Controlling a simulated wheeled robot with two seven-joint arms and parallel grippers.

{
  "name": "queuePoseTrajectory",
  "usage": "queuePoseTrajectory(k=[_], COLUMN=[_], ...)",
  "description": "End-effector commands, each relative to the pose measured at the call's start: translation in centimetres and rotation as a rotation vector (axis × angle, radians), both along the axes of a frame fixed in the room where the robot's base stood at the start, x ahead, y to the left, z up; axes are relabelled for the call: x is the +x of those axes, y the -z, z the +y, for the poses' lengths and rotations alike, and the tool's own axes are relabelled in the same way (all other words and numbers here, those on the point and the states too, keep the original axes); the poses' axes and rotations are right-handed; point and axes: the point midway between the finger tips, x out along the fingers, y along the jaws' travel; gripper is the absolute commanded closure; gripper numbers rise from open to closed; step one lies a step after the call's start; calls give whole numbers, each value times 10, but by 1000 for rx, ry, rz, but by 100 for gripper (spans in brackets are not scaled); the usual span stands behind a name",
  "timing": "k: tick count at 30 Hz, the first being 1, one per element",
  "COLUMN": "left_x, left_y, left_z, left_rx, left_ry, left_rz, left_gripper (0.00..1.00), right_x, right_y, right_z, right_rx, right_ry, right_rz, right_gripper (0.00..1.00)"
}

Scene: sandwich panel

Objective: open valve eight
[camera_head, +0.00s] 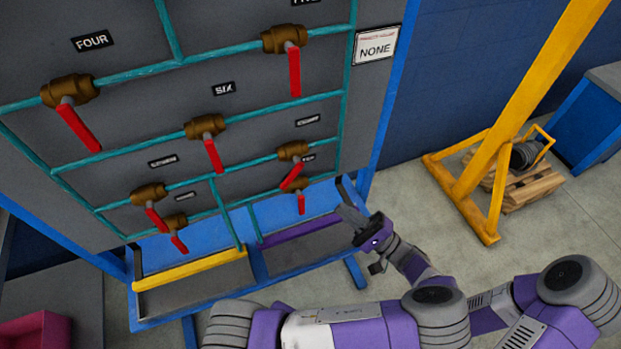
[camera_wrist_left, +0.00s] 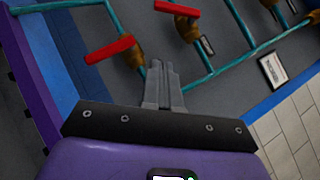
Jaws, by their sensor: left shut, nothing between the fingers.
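Valve eight (camera_head: 293,151) is a brass valve on a teal pipe at the right side of the grey panel, below its small dark label (camera_head: 308,119). Its red handle (camera_head: 292,178) slants down and to the left. My left gripper (camera_head: 354,214) is to the right of and below this valve, apart from it, near the panel's lower right corner. In the left wrist view its fingers (camera_wrist_left: 162,86) are shut and empty. Two red-handled valves show beyond the fingertips there; I cannot tell which is valve eight. My right gripper is not in view.
Valve ten (camera_head: 301,203) is close below valve eight. Valve six (camera_head: 205,126) is to its left. A blue frame (camera_head: 388,100) edges the panel. Yellow (camera_head: 190,269) and purple (camera_head: 300,230) trays lie below. A yellow stand (camera_head: 470,180) is at right, with open floor between.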

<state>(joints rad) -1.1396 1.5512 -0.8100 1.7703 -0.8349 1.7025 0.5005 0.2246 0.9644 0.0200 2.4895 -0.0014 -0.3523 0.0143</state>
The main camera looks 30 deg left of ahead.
Motion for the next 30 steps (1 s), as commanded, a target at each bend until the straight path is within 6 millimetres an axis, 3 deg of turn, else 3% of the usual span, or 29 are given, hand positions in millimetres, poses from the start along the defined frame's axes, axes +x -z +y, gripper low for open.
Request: queuePoseTrajectory(k=[13, 21, 30], left_x=[1, -19, -23], left_y=[-36, -56, -60], left_z=[83, 99, 103], left_rx=[-1, -2, -1], left_ry=[-5, -1, 0], left_rz=[1, 0, 1], left_gripper=[100, 100, 100], right_x=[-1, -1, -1], right_y=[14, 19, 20], right_z=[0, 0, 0], right_rx=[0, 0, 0], right_ry=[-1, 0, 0], right_rz=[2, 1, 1], right_gripper=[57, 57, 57])
